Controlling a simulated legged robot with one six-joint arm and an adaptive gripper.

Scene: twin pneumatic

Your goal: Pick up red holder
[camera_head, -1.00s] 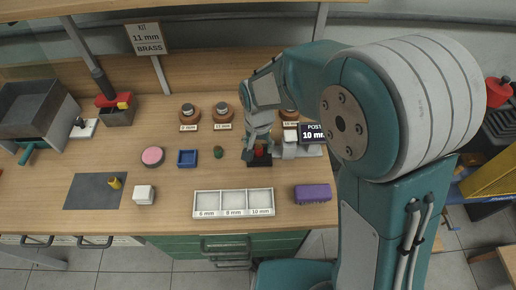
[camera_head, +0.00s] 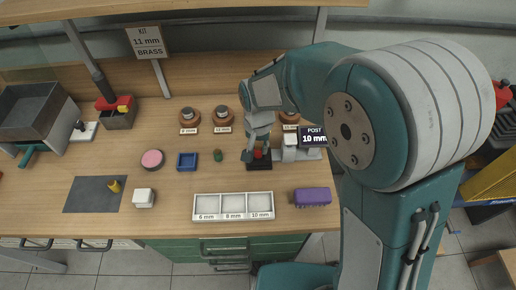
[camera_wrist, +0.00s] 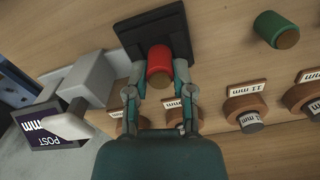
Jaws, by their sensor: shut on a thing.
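The red holder (camera_wrist: 159,64) is a short red cylinder with a brownish end face. In the wrist view it sits between the two fingers of my gripper (camera_wrist: 159,72), which are shut on its sides. A dark square base (camera_wrist: 137,32) lies right behind it; I cannot tell whether the holder still touches it. In the head view the red holder (camera_head: 258,154) shows as a small red patch at the dark base (camera_head: 258,166), partly hidden by my gripper (camera_head: 256,153).
A green cylinder (camera_head: 218,155) and a blue tray (camera_head: 187,161) stand left of my gripper. A white three-part tray (camera_head: 233,206) lies in front, a purple block (camera_head: 312,196) at front right. A POST display (camera_head: 314,135) is close on the right. Brown round stands (camera_head: 223,119) line the back.

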